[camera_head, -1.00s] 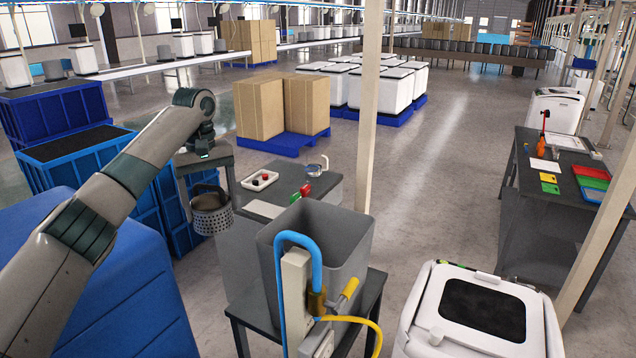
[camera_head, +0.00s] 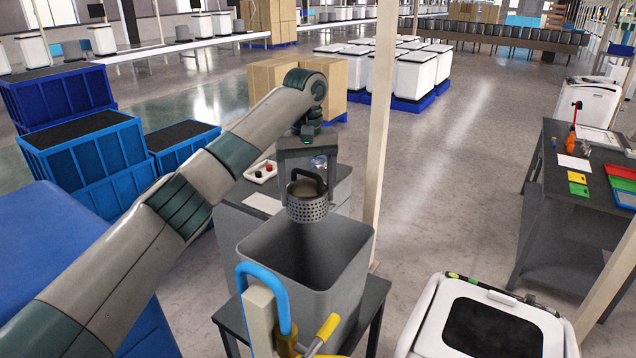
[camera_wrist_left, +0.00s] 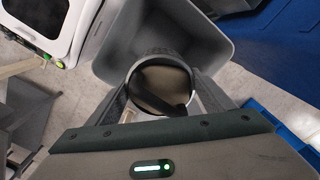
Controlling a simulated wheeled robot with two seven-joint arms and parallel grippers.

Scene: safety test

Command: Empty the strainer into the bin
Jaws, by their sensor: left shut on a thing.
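The strainer (camera_head: 307,208) is a grey perforated metal basket with a dark arched handle. My left gripper (camera_head: 308,184) is shut on it and holds it upright above the back part of the bin's opening. The bin (camera_head: 335,265) is a grey, open-topped square container on a dark stand. In the left wrist view the strainer (camera_wrist_left: 160,82) sits between the fingers, with brownish contents inside, and the bin (camera_wrist_left: 205,50) opens beyond it. The bin's floor looks dark and its contents cannot be told. My right gripper is not in view.
A blue hose and yellow-handled valve (camera_head: 318,335) stand at the bin's front. A grey cabinet (camera_head: 235,235) with a small tray (camera_head: 262,172) is behind. A beige post (camera_head: 380,130) rises close to the right. Blue crates (camera_head: 90,170) stand left.

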